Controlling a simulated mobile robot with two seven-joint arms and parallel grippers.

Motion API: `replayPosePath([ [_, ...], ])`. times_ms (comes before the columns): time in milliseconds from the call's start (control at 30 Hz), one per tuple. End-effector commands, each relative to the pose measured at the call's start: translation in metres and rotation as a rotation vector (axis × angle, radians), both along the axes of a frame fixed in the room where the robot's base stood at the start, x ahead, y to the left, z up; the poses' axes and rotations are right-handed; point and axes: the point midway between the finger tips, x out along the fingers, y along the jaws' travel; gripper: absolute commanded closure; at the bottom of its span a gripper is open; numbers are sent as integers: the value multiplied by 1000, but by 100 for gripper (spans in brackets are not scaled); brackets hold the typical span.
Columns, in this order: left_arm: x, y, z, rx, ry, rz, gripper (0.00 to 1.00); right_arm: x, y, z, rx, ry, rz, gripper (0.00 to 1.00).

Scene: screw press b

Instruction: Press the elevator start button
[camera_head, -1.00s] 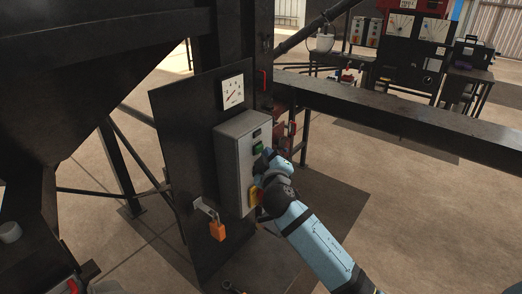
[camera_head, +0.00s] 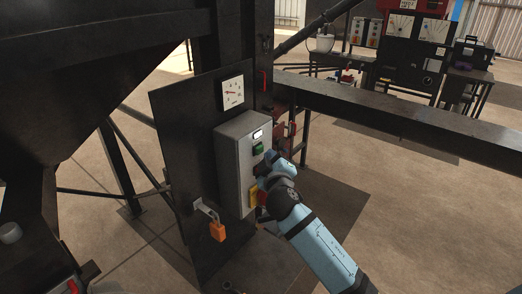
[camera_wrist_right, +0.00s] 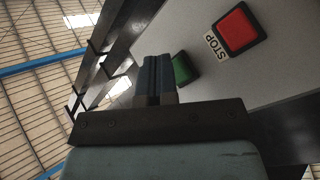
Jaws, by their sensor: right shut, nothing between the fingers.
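A grey control box (camera_head: 231,175) is mounted on a dark upright panel in the head view. The green button (camera_head: 258,149) is on its front face, under a small window (camera_head: 257,135) that looks pale. My right gripper (camera_head: 266,160) is shut and empty just below and in front of the green button. In the right wrist view the shut fingertips (camera_wrist_right: 158,60) are beside the green button (camera_wrist_right: 184,68), partly covering its left side. I cannot tell whether they touch it. A red button (camera_wrist_right: 237,29) labelled STOP is to the right. My left gripper is not in view.
A dial gauge (camera_head: 232,93) sits on the panel above the box. A dark beam (camera_head: 390,117) runs across behind my right arm. The floor to the right is open.

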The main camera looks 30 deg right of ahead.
Motion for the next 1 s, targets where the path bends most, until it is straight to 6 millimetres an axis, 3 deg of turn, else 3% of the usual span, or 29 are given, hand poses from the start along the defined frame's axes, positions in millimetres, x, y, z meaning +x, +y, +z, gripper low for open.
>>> replayPosePath([
  [400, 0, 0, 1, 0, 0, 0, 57, -5, -2, 0, 0, 0, 0, 100],
  [800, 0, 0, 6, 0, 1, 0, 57, -41, -17, 0, 0, 2, 0, 100],
  [1000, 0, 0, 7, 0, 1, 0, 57, -49, -20, 0, 0, 0, 0, 100],
])
